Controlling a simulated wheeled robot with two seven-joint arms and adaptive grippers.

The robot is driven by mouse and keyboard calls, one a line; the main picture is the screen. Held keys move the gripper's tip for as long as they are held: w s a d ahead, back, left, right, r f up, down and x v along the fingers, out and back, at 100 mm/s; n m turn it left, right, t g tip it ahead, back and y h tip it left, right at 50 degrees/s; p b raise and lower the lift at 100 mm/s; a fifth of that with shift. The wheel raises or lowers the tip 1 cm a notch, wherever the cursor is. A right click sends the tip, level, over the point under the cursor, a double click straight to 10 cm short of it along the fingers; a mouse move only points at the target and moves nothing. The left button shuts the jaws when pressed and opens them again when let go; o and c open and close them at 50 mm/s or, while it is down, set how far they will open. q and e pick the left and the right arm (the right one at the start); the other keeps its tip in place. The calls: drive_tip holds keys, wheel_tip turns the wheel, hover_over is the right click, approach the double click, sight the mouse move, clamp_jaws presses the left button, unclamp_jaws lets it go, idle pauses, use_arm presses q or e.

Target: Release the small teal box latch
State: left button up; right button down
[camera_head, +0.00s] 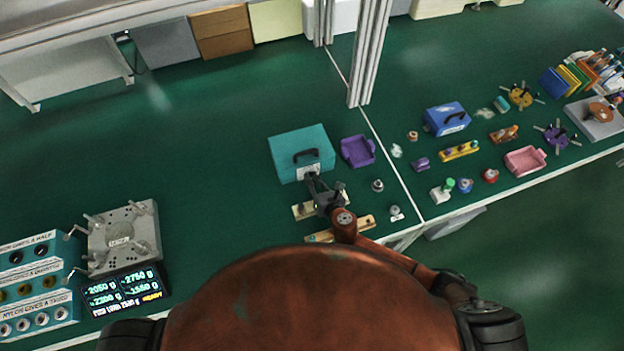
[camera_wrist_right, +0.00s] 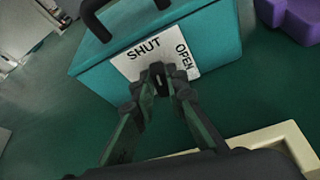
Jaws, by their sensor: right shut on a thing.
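The small teal box (camera_head: 290,145) stands on the green bench in the middle of the head view, its lid down and a black handle on top. A white label on its front reads SHUT at left and OPEN at right. In the right wrist view the box (camera_wrist_right: 215,35) fills the top. My right gripper (camera_head: 312,178) is at the label, and its fingertips (camera_wrist_right: 161,84) are shut on the small dark latch (camera_wrist_right: 157,70). The latch stands between the two words; the fingers hide much of it. My left gripper is not in view.
A purple tray (camera_head: 357,151) sits just right of the box. Pale wooden pieces (camera_head: 340,229) and small metal parts (camera_head: 377,185) lie in front of it. A blue box (camera_head: 447,118) is farther right, a metal fixture (camera_head: 122,238) at left. Bench left of the teal box is clear.

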drive_tip(key=shift+d+f+m+y+b, duration=0.2)
drive_tip(key=shift+m+y+b, duration=0.5)
drive_tip(key=shift+m+b, duration=0.25)
drive_tip(key=shift+w+r+m+y+b, duration=0.1)
drive_tip(key=shift+m+y+b, duration=0.2)
drive_tip(key=shift+m+b, duration=0.2)
drive_tip(key=c, duration=1.9)
unclamp_jaws()
drive_tip(key=shift+c, duration=0.2)
drive_tip(key=v, duration=1.2)
drive_tip(key=shift+d+r, duration=0.1)
drive_tip(key=shift+w, duration=0.1)
